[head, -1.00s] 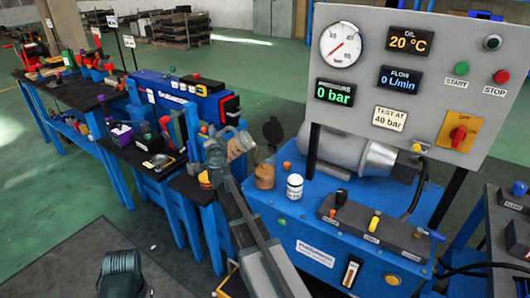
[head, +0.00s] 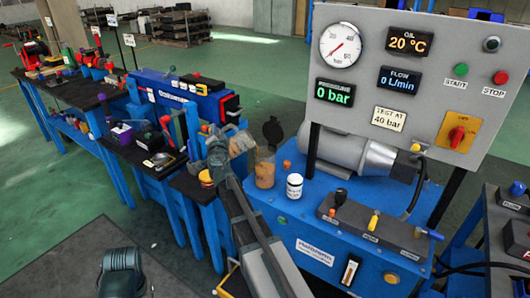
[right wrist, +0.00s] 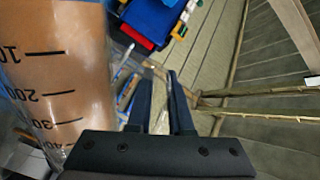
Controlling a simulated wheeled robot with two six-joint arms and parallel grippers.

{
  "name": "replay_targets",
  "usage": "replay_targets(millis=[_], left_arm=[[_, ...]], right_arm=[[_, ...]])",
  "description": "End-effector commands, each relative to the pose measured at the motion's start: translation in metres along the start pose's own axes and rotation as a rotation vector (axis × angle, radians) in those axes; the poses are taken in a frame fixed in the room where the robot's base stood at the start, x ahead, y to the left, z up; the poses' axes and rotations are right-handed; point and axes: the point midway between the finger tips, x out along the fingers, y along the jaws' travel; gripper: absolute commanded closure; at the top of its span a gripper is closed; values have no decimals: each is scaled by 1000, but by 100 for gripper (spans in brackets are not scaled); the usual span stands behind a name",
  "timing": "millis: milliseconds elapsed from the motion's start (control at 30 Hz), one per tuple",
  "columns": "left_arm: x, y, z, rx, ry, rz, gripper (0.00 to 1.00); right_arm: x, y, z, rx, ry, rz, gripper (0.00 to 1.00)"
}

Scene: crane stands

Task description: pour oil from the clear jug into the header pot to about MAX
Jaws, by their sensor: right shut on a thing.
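The clear jug (head: 241,143) is tilted in the head view, its mouth end toward the header pot. My right gripper (head: 217,148) is at its left side and is shut on the jug, apparently by its handle. In the right wrist view the jug (right wrist: 55,75) fills the left, with brown-orange oil behind its printed scale. The gripper's fingers (right wrist: 162,105) are beside it. The header pot (head: 264,172) stands just below and right of the jug, with brownish oil in it. Its MAX mark and a pour stream are too small to make out.
A dark round lid (head: 272,131) stands up behind the pot. A white bottle (head: 294,186) stands right of it on the blue bench (head: 265,205). The gauge panel (head: 420,85) rises at the right. A crowded workbench (head: 130,150) lies to the left.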

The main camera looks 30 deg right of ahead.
Motion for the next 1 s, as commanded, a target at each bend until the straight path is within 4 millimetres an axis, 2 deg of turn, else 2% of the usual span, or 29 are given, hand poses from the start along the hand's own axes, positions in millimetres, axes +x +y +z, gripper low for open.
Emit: replay_targets(millis=[1000], left_arm=[[-8, -1, 0, 0, 0, 0, 100]], right_arm=[[0, -5, -7, 54, 0, 0, 100]])
